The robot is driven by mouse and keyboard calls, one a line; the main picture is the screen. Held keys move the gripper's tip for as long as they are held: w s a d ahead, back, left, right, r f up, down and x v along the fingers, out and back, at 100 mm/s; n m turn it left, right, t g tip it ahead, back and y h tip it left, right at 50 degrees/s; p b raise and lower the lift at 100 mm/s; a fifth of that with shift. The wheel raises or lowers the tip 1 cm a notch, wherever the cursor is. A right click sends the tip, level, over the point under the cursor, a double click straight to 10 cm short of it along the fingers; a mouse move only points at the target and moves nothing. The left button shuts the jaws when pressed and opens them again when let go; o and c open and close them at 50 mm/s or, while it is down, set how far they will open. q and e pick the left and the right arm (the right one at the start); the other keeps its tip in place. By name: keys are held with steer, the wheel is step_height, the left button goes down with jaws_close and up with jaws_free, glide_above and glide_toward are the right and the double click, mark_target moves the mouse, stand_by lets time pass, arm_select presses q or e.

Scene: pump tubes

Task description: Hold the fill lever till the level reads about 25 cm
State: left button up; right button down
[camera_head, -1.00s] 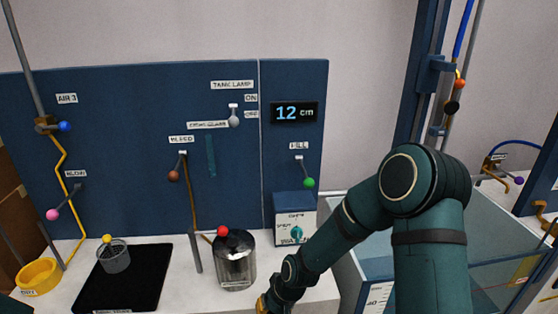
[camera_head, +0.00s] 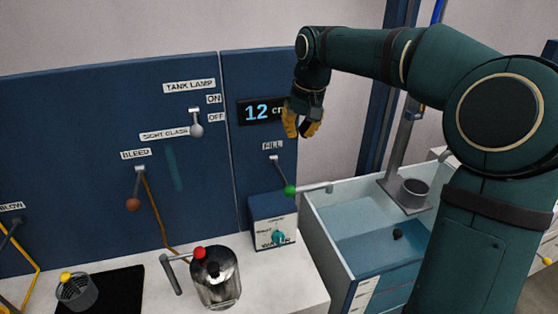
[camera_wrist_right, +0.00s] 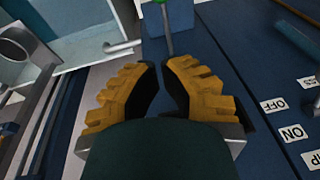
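The fill lever (camera_head: 282,175) hangs down and slightly right from its pivot below the FILL label, with a green knob (camera_head: 290,190) at its end. The level display (camera_head: 262,112) reads 12, its unit partly covered by my right gripper. My right gripper (camera_head: 302,134) points down in front of the panel, above and apart from the lever. Its yellow fingers are slightly apart and empty. My left gripper is out of view.
The clear-walled tank (camera_head: 345,235) holds shallow water, with a spout (camera_head: 315,188) over its edge. The bleed lever (camera_head: 136,190), lamp switch (camera_head: 196,122) and a glass jar (camera_head: 217,285) are left.

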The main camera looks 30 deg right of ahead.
steer(key=b, duration=0.1)
glide_above(281, 175)
steer(key=s+d, duration=0.2)
steer(key=s+x, duration=0.2)
steer(key=x, duration=0.8)
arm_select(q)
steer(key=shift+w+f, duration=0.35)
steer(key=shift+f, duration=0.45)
arm_select(e)
steer(key=shift+s+a+f, duration=0.25)
steer(key=shift+s+f, duration=0.35)
steer(key=shift+f, duration=0.15)
steer(key=shift+s+a+f, duration=0.3)
steer(key=shift+s+f, duration=0.35)
steer(key=shift+f, duration=0.05)
arm_select(q)
steer(key=shift+b, duration=0.3)
